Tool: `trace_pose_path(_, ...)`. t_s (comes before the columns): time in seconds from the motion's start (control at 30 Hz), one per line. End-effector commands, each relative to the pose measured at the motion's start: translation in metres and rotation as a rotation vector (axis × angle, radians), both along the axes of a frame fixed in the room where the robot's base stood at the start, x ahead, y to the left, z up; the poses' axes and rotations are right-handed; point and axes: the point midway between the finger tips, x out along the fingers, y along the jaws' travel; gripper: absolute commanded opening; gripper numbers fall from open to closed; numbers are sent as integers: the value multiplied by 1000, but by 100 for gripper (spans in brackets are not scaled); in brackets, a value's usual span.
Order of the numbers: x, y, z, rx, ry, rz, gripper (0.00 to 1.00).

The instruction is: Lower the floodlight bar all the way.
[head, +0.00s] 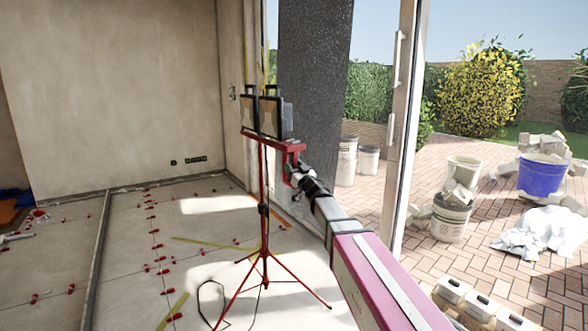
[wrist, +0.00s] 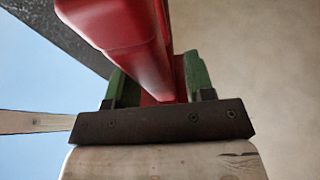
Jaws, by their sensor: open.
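The red floodlight bar (head: 272,143) sits on top of a red tripod stand (head: 263,215) and carries two dark floodlights (head: 270,115). My gripper (head: 292,174) is at the right end of the bar, around a red part hanging below it. In the wrist view the green finger pads of my gripper (wrist: 157,88) stand on either side of a red part (wrist: 120,35) of the bar. The jaws are open; whether either pad touches the red part I cannot tell. My arm hides some of the floor at the right of the stand.
The tripod's legs (head: 267,276) stand on the tiled floor, with a black cable beside them. Red levelling wedges (head: 150,217) dot the tiles. A glass door frame (head: 401,130) is close on the right. Outside are buckets (head: 449,217) and a blue tub (head: 541,175).

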Motion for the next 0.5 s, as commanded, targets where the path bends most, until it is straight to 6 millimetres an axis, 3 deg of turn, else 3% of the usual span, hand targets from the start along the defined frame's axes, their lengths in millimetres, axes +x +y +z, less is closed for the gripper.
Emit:
trace_pose_path(0.03,0,0,0,0,0,0,49)
trace_pose_path(0.1,0,0,0,0,0,0,26)
trace_pose_path(0.2,0,0,0,0,0,0,0)
trace_pose_path(0.5,0,0,-9,0,1,0,0)
